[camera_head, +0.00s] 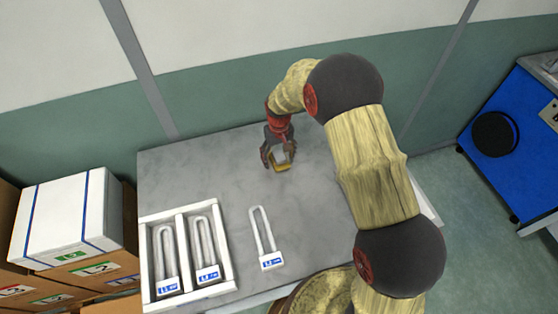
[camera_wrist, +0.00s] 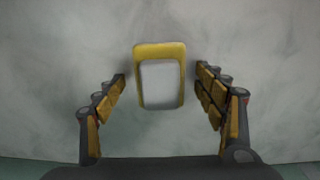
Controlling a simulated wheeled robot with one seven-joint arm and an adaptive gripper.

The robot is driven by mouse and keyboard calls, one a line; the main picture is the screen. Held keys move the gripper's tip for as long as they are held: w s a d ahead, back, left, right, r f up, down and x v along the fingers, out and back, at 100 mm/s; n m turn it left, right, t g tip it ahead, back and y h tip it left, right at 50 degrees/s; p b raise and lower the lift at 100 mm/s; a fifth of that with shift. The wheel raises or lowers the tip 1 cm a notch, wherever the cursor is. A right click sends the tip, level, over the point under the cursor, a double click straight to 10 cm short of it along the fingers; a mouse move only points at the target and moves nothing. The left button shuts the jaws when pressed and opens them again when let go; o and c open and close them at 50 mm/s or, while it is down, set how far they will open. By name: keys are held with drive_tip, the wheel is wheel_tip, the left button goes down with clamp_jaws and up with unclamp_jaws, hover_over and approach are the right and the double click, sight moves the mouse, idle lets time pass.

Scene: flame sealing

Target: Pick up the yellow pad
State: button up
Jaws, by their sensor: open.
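The yellow pad (camera_wrist: 160,50) lies on the grey table between my gripper's fingers. In the wrist view it shows a yellow rim around a pale, whitish face (camera_wrist: 160,84). In the head view the pad (camera_head: 283,166) is partly hidden under my gripper (camera_head: 277,158). My gripper also shows in the wrist view (camera_wrist: 160,85); its two fingers are spread, one on each side of the pad, with a gap on both sides. The gripper is open and holds nothing. The exact height of the fingertips above the table is hard to tell.
A white two-compartment tray (camera_head: 183,212) with padlock-like items stands at the table's left front. A similar item (camera_head: 264,239) lies loose to its right. Boxes (camera_head: 70,225) are stacked left of the table (camera_head: 220,170). The table's back left is clear.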

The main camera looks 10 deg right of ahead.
drive_tip(key=c, duration=0.3)
drive_tip(key=c, duration=0.9)
